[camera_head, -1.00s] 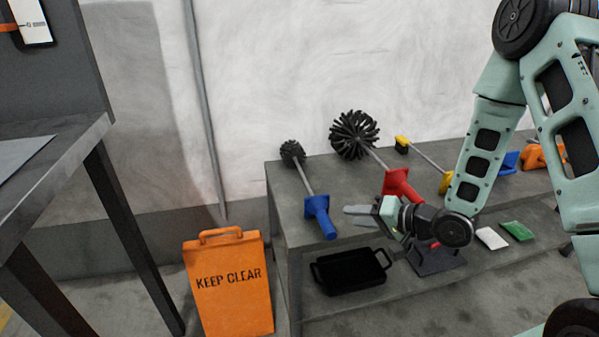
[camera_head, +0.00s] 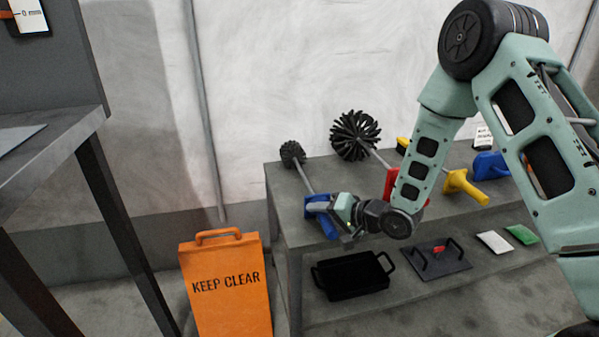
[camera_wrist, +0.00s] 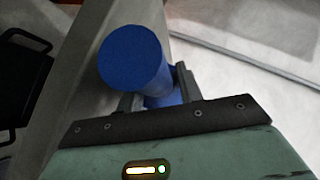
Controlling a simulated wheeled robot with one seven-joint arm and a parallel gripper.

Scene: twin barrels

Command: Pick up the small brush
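The small brush has a small round black bristle head (camera_head: 292,153), a thin grey shaft and a blue guard and handle (camera_head: 329,228). It lies on the grey table top, its handle towards the front edge. My gripper (camera_head: 328,220) is at the blue handle, one finger on each side of it. In the wrist view, the round end of the blue handle (camera_wrist: 132,58) faces the camera and its lower part sits between the fingers (camera_wrist: 157,95). The fingers look open around the handle; firm contact is not clear.
A larger brush (camera_head: 355,135) with a red guard (camera_head: 393,182) and a yellow-handled tool (camera_head: 466,187) lie to the right. A black tray (camera_head: 350,272) and a dark plate (camera_head: 438,259) are on the lower shelf. An orange "KEEP CLEAR" sign (camera_head: 226,300) stands left of the table.

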